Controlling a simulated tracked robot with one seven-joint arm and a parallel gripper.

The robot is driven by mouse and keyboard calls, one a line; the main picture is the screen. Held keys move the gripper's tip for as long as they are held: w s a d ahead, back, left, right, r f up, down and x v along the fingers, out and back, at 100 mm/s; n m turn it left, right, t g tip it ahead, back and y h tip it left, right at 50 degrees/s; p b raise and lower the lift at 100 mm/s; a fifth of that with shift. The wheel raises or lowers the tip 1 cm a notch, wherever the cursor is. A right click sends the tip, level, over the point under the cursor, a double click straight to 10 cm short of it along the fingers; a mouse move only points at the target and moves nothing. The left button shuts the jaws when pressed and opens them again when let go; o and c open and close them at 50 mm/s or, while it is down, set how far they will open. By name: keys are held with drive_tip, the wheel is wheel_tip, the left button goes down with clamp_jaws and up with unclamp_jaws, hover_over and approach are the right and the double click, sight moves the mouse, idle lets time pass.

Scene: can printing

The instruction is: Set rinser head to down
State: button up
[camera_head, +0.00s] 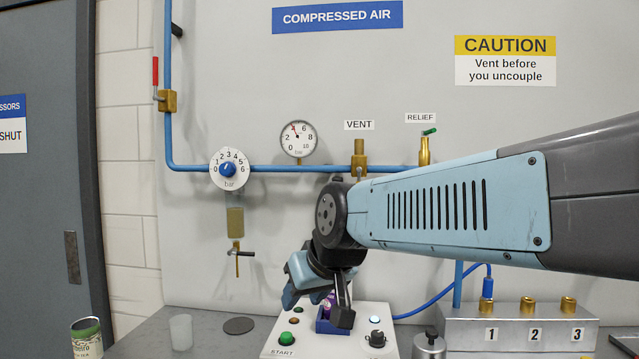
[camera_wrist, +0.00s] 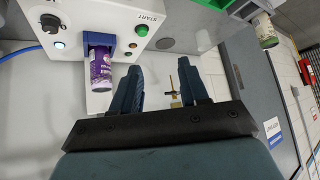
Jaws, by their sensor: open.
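No part labelled as a rinser head shows, and I cannot tell which part it is. A white control box (camera_head: 270,347) stands on the bench, with a blue holder (camera_head: 325,326) in its middle, partly hidden by my gripper. The wrist view shows the box upside down, with the blue holder (camera_wrist: 98,40) around one end of a purple can (camera_wrist: 101,70). A green START button (camera_wrist: 142,30) sits beside it. My gripper (camera_head: 318,296) is above the box in the head view. In the wrist view its fingers (camera_wrist: 168,78) are apart with nothing held between them.
Behind are blue air pipes (camera_head: 290,168) with a regulator dial (camera_head: 228,168), gauge (camera_head: 298,139) and brass drain valve (camera_head: 237,247). A clear cup (camera_head: 181,332), dark disc (camera_head: 239,325) and labelled can (camera_head: 87,340) are at left. A numbered grey block (camera_head: 465,330) stands right.

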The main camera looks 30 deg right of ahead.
drive_tip(key=w+r+t, duration=0.3)
drive_tip(key=w+r, duration=0.2)
drive_tip(key=w, duration=0.3)
drive_tip(key=m+t+h, duration=0.4)
drive_tip(key=m+h, duration=0.3)
drive_tip(key=h, duration=0.4)
approach(337, 182)
drive_tip(key=x, duration=1.3)
drive_tip(key=shift+w, duration=0.2)
clamp_jaws()
drive_tip(key=shift+a, duration=0.1)
drive_tip(key=shift+s, duration=0.1)
